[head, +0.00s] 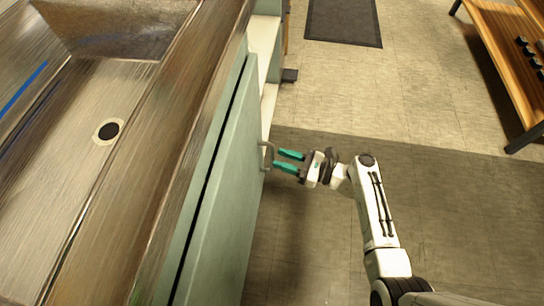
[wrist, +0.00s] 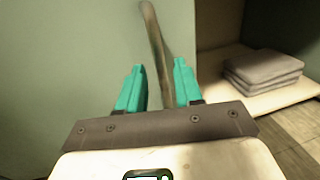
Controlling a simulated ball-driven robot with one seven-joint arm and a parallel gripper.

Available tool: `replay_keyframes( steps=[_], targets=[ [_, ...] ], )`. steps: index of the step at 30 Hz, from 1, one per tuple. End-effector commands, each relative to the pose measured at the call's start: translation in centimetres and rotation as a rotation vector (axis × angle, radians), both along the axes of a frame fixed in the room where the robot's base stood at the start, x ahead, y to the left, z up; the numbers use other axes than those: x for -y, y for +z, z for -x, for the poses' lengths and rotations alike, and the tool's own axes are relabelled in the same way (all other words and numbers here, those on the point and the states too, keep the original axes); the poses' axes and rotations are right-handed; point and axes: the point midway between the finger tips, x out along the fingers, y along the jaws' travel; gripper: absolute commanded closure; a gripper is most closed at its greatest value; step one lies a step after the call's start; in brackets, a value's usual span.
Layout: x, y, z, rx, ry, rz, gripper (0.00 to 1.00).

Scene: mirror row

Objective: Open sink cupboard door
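The sink cupboard door (head: 228,190) is a pale green panel under the steel sink counter. It fills the left of the wrist view (wrist: 70,70). Its handle (head: 267,156) is a thin metal bar near the door's far edge. In the wrist view the handle (wrist: 155,40) runs between my two teal fingers. My gripper (head: 277,159) is open at the handle, with visible gaps between the bar and both fingers. Whether the door is fully closed or slightly ajar I cannot tell; a dark gap runs along its top.
Beside the door is an open shelf (wrist: 275,100) with folded grey cloths (wrist: 262,70). The steel sink (head: 150,85) is at left. A dark mat (head: 343,20) lies on the floor, and a wooden bench (head: 505,50) stands far right. The floor between is clear.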

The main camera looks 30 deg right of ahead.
Motion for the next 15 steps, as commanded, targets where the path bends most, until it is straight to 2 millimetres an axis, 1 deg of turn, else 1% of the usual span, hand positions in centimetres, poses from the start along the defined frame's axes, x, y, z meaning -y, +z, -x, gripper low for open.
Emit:
replay_keyframes(
  steps=[3,6,10,15],
  targets=[
    [-1.3,-0.2,-1.4,0.001,0.002,0.001,0.65],
    [-2.0,-0.1,-2.2,0.001,0.001,0.001,0.65],
    [-2.6,-0.1,-2.8,0.001,0.001,0.001,0.65],
    [-2.8,0.0,-3.0,0.0,0.0,0.001,0.65]
  ],
)
